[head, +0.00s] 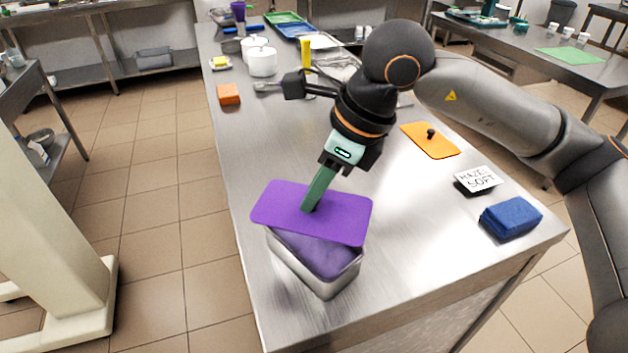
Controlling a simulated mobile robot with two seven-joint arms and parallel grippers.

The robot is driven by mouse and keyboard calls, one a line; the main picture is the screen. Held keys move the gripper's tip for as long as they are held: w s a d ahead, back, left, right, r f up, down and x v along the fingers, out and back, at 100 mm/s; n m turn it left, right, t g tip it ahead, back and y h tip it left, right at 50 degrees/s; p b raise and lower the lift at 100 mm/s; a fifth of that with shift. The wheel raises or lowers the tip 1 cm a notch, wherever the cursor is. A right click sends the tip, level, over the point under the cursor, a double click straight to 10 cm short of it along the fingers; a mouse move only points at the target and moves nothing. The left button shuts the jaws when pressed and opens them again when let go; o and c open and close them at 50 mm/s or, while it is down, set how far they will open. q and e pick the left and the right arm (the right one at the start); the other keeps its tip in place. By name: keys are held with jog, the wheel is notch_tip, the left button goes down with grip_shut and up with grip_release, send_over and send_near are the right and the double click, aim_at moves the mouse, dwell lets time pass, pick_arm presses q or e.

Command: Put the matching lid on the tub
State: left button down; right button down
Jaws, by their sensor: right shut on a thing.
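A rectangular metal tub (300,268) with purple contents (325,256) stands near the front left edge of the steel table. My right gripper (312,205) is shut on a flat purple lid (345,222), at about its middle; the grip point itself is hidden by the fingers. The lid is over the tub, shifted toward its far side, and the tub's near part shows uncovered. I cannot tell whether the lid touches the rim. My left gripper is not in view.
A card reading "HAZEL SOFT" (477,179) and a folded blue cloth (510,217) lie at the right. An orange block (228,94), white containers (262,62) and trays (292,30) stand farther back. The table (420,240) right of the tub is clear.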

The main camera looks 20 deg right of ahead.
aim_at(318, 209)
jog(key=shift+f+b, duration=0.45)
jog(key=shift+f, duration=0.5)
jog(key=shift+f+b, duration=0.6)
jog(key=shift+f, duration=0.35)
jog(key=shift+f+b, duration=0.65)
jog(key=shift+b, duration=0.05)
jog(key=shift+w+f, duration=0.1)
jog(key=shift+f, duration=0.05)
pick_arm(q)
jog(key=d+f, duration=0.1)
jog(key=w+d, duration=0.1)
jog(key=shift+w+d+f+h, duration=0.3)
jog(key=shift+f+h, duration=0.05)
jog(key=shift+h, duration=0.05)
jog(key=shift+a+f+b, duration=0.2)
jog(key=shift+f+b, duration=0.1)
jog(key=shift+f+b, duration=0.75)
jog(key=shift+b, duration=0.05)
pick_arm(e)
jog(key=shift+f, duration=0.15)
